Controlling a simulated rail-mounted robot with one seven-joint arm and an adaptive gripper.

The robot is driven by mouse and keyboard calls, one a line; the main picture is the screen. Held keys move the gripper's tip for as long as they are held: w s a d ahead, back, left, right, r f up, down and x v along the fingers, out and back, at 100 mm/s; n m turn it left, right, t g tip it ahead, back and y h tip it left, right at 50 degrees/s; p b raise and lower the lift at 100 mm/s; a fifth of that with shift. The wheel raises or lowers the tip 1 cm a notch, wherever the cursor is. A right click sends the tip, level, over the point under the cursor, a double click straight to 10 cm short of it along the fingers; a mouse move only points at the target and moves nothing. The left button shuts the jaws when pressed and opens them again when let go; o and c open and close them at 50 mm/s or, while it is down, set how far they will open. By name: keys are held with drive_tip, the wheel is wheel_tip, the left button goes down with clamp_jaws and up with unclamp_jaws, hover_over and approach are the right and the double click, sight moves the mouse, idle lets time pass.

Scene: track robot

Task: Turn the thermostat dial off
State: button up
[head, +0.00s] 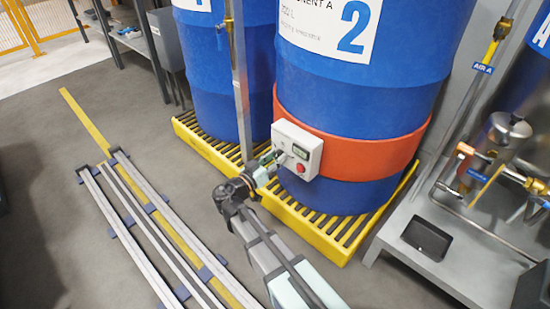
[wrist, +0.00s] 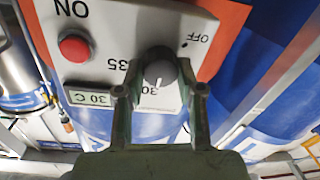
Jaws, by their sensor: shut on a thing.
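The thermostat dial (wrist: 160,66) is a dark grey round knob on a white control box (head: 310,143), which shows upside down in the wrist view. A white mark on the dial's lower edge sits by the number 30. The OFF label (wrist: 198,38) is at the upper right of the dial, and 35 is to its left. My gripper (wrist: 160,88) is shut on the dial, one finger on each side. In the head view my gripper (head: 273,158) meets the left part of the box front, and the dial is largely hidden there.
The box sits on an orange band (head: 365,160) around a blue drum (head: 345,85) marked 2. The drum stands on a yellow slatted pallet (head: 335,243). A red button (wrist: 75,48) and a 30 C plate (wrist: 90,97) are beside the dial. Floor rails (head: 140,235) run at left.

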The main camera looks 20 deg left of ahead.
drive_tip(key=n+p, duration=0.2)
drive_tip(key=n, duration=0.1)
drive_tip(key=n+p, duration=0.2)
drive_tip(key=n, duration=0.1)
drive_tip(key=shift+a+r+p, duration=0.1)
drive_tip(key=shift+r+p, duration=0.1)
drive_tip(key=shift+p, duration=0.1)
drive_tip(key=n+p, duration=0.3)
drive_tip(key=n, duration=0.1)
drive_tip(key=shift+w+g, duration=0.1)
drive_tip(key=shift+g, duration=0.3)
drive_tip(key=n+p, duration=0.3)
drive_tip(key=p, duration=0.1)
drive_tip(key=shift+h, duration=0.3)
drive_tip(key=n+p, duration=0.3)
drive_tip(key=shift+a+n+p, duration=0.1)
drive_tip(key=shift+n+p, duration=0.2)
drive_tip(key=shift+n, duration=0.1)
drive_tip(key=n+p, duration=0.3)
drive_tip(key=p, duration=0.1)
drive_tip(key=n+p, duration=0.4)
drive_tip(key=shift+f+h, duration=0.2)
drive_tip(key=shift+h, duration=0.2)
drive_tip(key=shift+f+n+p, duration=0.1)
drive_tip(key=shift+n+p, duration=0.9)
drive_tip(key=shift+p, duration=0.05)
